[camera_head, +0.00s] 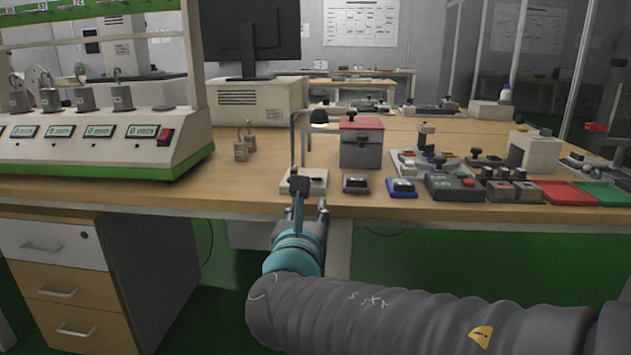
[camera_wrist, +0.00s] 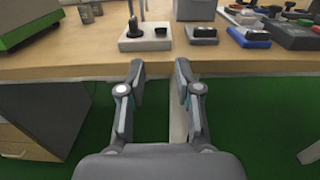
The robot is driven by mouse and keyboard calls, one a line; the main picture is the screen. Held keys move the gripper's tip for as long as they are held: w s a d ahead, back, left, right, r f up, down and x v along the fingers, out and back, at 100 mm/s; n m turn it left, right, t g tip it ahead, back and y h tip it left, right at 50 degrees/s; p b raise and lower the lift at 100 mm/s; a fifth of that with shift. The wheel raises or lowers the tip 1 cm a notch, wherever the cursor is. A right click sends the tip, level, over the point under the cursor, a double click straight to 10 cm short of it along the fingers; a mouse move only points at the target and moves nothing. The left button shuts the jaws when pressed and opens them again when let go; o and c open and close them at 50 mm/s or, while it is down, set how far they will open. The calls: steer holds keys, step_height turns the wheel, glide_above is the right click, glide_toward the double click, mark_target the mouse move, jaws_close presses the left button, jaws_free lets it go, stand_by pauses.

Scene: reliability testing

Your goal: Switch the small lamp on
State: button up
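The small lamp (camera_head: 319,181) stands near the front edge of the bench, with a pale base, a thin upright neck and a small dark head bent to the right. In the wrist view its base (camera_wrist: 146,44) shows at the top centre, with a dark neck foot on the left and a small dark part, possibly the switch, on the right. My gripper (camera_head: 309,203) is in front of the bench edge, just short of the base. In the wrist view my gripper (camera_wrist: 160,70) is open and empty, its fingers apart below the base. Whether the lamp is lit I cannot tell.
A grey switch box (camera_head: 356,184) and a blue one (camera_head: 402,188) sit to the right of the lamp. A red-topped grey box (camera_head: 361,148) stands behind them. Small metal weights (camera_head: 241,150) and a multi-station tester (camera_head: 100,150) stand to the left.

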mark_target(316, 179)
steer(key=w, duration=1.3)
steer(key=shift+w+d, duration=0.3)
steer(key=shift+d, duration=0.05)
jaws_close()
